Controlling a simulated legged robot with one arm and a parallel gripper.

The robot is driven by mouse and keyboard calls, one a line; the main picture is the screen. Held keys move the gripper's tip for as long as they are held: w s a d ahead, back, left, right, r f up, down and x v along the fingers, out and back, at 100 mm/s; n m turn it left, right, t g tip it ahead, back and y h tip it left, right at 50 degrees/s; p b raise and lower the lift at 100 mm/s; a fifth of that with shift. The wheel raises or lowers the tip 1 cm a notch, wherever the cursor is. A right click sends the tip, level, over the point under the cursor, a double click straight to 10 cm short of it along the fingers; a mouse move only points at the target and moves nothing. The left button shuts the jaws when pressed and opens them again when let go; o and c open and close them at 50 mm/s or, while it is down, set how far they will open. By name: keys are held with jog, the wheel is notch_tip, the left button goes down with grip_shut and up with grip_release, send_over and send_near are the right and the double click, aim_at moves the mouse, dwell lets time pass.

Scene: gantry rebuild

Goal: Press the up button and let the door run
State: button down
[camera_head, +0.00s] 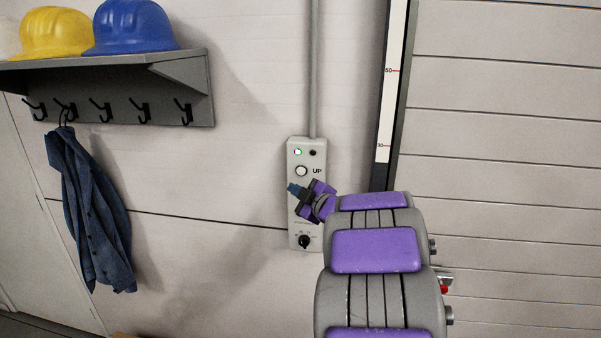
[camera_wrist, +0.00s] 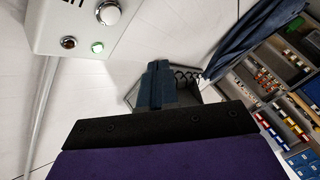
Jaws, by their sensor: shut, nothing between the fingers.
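The grey control box (camera_head: 293,222) is on the wall, with a round white button (camera_head: 301,171) marked UP. In the wrist view the box (camera_wrist: 48,17) is at the upper left, turned over, with the white button (camera_wrist: 108,13) near the top edge. My gripper (camera_head: 293,188) is shut and empty, its blue fingertips in front of the box just below the button and pointing left. In the wrist view the fingers (camera_wrist: 157,84) are together and apart from the button. The slatted door (camera_head: 500,145) fills the right; its bottom edge is out of view.
A green lamp (camera_head: 298,152) is lit beside a dark lamp (camera_head: 312,153). A black knob (camera_head: 304,241) is low on the box. A marked scale (camera_head: 390,90) stands beside the door. A shelf (camera_head: 170,75) with helmets and a hanging blue jacket (camera_head: 92,210) is at left.

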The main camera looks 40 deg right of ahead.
aim_at(301, 171)
jog(key=shift+w+d+p, duration=0.75)
jog(key=shift+w+d, duration=0.5)
jog(key=shift+d, duration=0.25)
jog(key=shift+w+d+p, duration=0.7)
jog(key=shift+w+d, duration=0.55)
jog(key=shift+d, duration=0.25)
jog(key=shift+w+d+r+p, duration=0.1)
jog(key=shift+w+d+p, duration=0.05)
jog(key=shift+p, duration=0.2)
